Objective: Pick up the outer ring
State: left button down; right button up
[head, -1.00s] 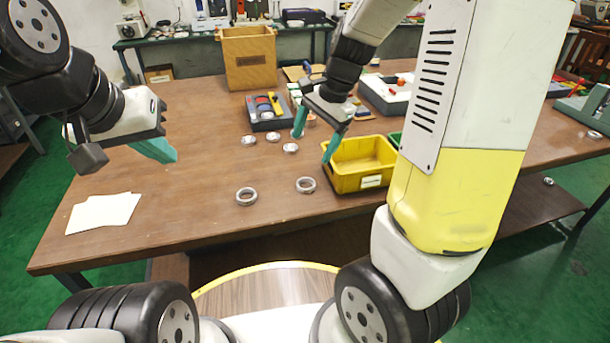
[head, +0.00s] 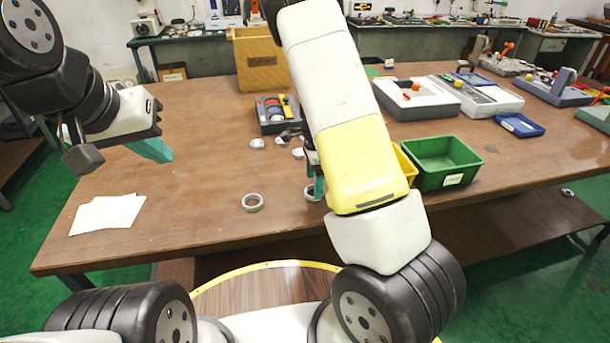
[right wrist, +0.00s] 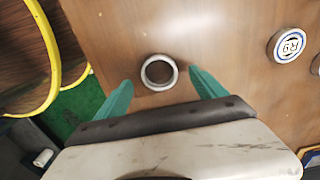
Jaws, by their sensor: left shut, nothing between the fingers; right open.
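A grey metal ring (head: 252,202) lies flat on the table near its front edge. A second ring (head: 309,195) lies to its right, mostly hidden behind my right gripper (head: 315,180). In the right wrist view, a ring (right wrist: 146,74) with an open centre lies on the table between the two teal fingertips of my right gripper (right wrist: 160,80). The gripper is open, and the fingers appear apart from the ring. I cannot tell by looks which ring is the outer one. My left gripper (head: 158,150) is shut and empty above the table's left side.
Smaller round metal parts (head: 257,143) lie farther back; a labelled disc (right wrist: 287,45) shows in the right wrist view. A yellow bin (head: 405,165) is partly hidden by my right arm, beside a green bin (head: 446,182). White papers (head: 106,214) lie at left. A tool tray (head: 268,127) stands behind.

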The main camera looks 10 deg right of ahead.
jog(key=shift+f, duration=1.4)
jog(key=c, duration=1.5)
jog(key=shift+c, duration=0.2)
